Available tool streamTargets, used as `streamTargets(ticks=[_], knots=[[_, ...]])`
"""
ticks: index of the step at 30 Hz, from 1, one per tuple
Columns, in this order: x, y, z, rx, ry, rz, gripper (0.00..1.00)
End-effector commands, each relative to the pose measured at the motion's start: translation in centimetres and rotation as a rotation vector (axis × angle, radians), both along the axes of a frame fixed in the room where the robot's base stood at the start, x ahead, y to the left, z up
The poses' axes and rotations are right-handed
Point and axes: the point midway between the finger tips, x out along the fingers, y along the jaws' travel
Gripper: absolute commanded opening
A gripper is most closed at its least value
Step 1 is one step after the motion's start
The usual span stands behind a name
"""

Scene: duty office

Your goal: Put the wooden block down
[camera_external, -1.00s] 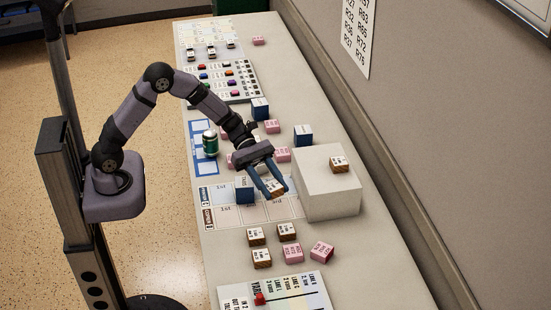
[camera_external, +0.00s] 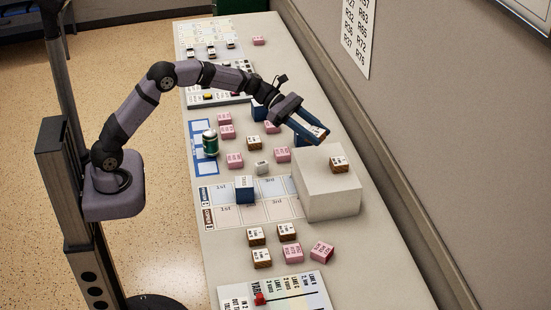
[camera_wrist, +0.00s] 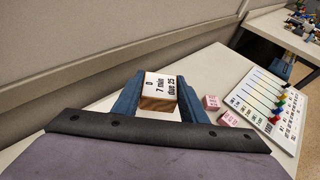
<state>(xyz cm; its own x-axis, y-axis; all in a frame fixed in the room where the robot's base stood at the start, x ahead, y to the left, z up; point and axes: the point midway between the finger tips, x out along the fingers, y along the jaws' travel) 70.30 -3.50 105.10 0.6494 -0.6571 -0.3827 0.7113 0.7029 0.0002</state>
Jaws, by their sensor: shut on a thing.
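My gripper (camera_external: 318,134) is shut on a wooden block (camera_external: 319,130) and holds it raised, beyond the far end of a white box (camera_external: 335,198). In the wrist view, the held block (camera_wrist: 159,86) sits between the two blue fingers, its white label reading "D 7 min due 25". A second wooden block (camera_external: 339,164) rests on top of the white box. Another wooden block (camera_external: 254,143) lies on the table (camera_external: 222,275) left of my gripper, and several more lie toward the near end.
A printed card (camera_external: 226,214) with marked spaces has a blue block (camera_external: 245,194) on it. A green can (camera_external: 210,144) stands at the left edge. Pink blocks (camera_external: 235,160) and a small white block (camera_external: 261,168) lie nearby. The wall (camera_external: 430,160) runs along the right.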

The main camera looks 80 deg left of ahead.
Motion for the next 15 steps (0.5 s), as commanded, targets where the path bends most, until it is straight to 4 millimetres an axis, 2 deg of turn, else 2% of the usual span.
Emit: streamTargets(ticks=[7,15], knots=[[0.0,0.0,-0.9,-0.001,0.002,0.007,0.17],[0.0,-0.1,-4.9,-0.001,0.004,0.007,0.17]])
